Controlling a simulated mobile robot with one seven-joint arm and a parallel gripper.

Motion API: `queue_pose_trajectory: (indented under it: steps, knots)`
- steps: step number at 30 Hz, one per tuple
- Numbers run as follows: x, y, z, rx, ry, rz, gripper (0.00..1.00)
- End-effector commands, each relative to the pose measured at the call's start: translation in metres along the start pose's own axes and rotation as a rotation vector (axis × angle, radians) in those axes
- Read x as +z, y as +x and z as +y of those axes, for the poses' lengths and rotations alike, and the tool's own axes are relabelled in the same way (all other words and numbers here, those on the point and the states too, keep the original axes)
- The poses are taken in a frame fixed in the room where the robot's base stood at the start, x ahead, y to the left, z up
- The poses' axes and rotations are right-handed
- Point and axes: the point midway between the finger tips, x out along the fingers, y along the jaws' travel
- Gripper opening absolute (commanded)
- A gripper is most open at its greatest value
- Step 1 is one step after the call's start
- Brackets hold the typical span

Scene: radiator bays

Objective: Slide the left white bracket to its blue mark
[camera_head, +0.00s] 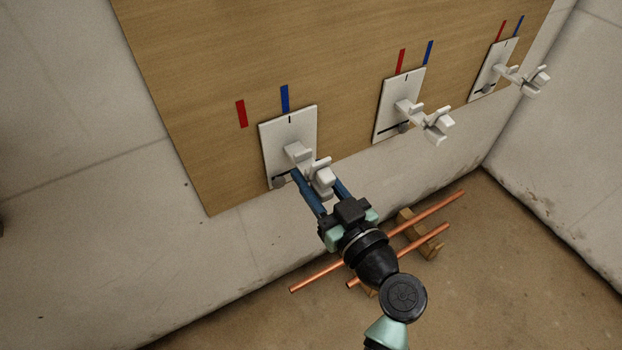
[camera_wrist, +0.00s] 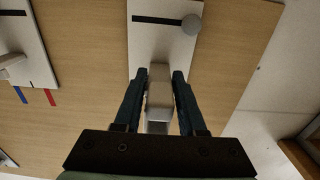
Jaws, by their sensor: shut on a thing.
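The left white bracket (camera_head: 298,152) stands out from its white plate (camera_head: 273,146) on the wooden board. My gripper (camera_head: 316,180) is shut on the bracket's outer arm from below, with one blue finger on each side. In the wrist view, my gripper (camera_wrist: 166,76) has the white bracket arm (camera_wrist: 160,100) between its fingers. The black tick (camera_head: 290,119) at the plate's top edge sits just below the blue mark (camera_head: 285,98) and looks roughly in line with it. The red mark (camera_head: 241,113) is left of the plate. A grey knob (camera_head: 279,183) sits at the plate's lower left.
A middle bracket (camera_head: 410,108) and a right bracket (camera_head: 511,74) stand on similar plates to the right, with red and blue marks above. Copper pipes (camera_head: 320,275) lie over wooden blocks (camera_head: 428,248) on the floor below.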

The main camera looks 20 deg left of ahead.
Motion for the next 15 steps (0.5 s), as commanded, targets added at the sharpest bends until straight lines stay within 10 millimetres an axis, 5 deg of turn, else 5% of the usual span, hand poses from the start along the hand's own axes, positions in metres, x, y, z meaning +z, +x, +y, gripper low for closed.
queue_pose_trajectory:
  steps: [4,5,7,15]
  knots:
    - [0.001,-0.0012,0.001,0.003,0.001,-0.003,0.0]
    - [0.001,-0.0011,0.0009,0.003,0.001,-0.003,0.45]
    - [0.0009,-0.001,0.0008,0.003,0.001,-0.003,0.58]
    - [0.0004,-0.0005,0.0001,0.001,0.0,-0.001,0.6]
